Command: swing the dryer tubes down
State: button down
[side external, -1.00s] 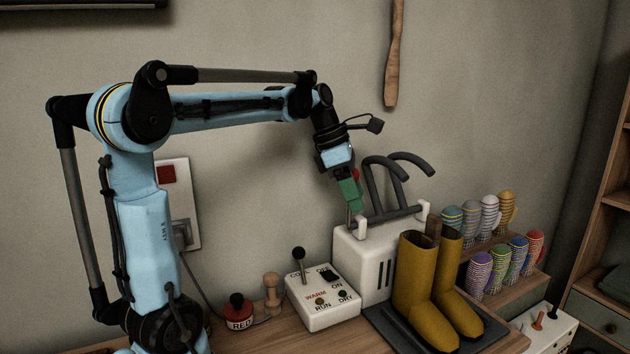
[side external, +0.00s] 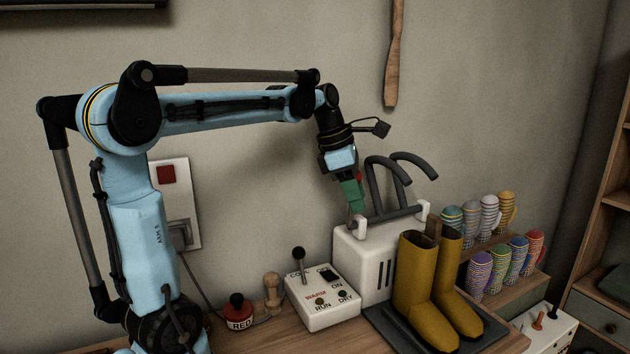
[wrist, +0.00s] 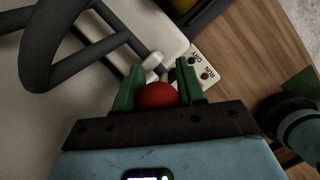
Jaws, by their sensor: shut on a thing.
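The white boot dryer (side external: 370,262) stands on the bench against the wall. Its dark grey tubes (side external: 374,188) point upward from a bar across its top, with their ends bent over to the right. They also show at the upper left of the wrist view (wrist: 92,52). My gripper (side external: 355,205) is at the left end of the bar. In the wrist view, its green fingers are shut on a red knob (wrist: 158,95) beside the dryer's top. How the knob joins the bar is mostly hidden by the fingers.
Yellow boots (side external: 415,285) stand on a dark mat (side external: 495,335) in front of the dryer. A white switch box (side external: 322,310) with a lever, and a red-capped RED item (side external: 238,312), sit to the left.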

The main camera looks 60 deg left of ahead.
jog(key=d+y, duration=0.1)
jog(key=y, duration=0.1)
jog(key=d+f+y, duration=0.1)
jog(key=d+y, duration=0.1)
jog(key=d+f+m+y, duration=0.1)
jog(key=y, duration=0.1)
jog(key=shift+d+y, duration=0.3)
jog(key=shift+d, duration=0.05)
jog(key=shift+d+f+m+t+y, duration=0.15)
jog(key=shift+d+f+m+y, duration=0.15)
jog(key=shift+f+y, duration=0.65)
jog(key=shift+d+f+m+t+y, duration=0.2)
jog(key=shift+d+f+y, duration=0.25)
jog(key=shift+y, duration=0.95)
jog(key=shift+d+f+m+t+y, duration=0.25)
jog(key=shift+f+y, duration=0.5)
jog(key=shift+y, duration=0.4)
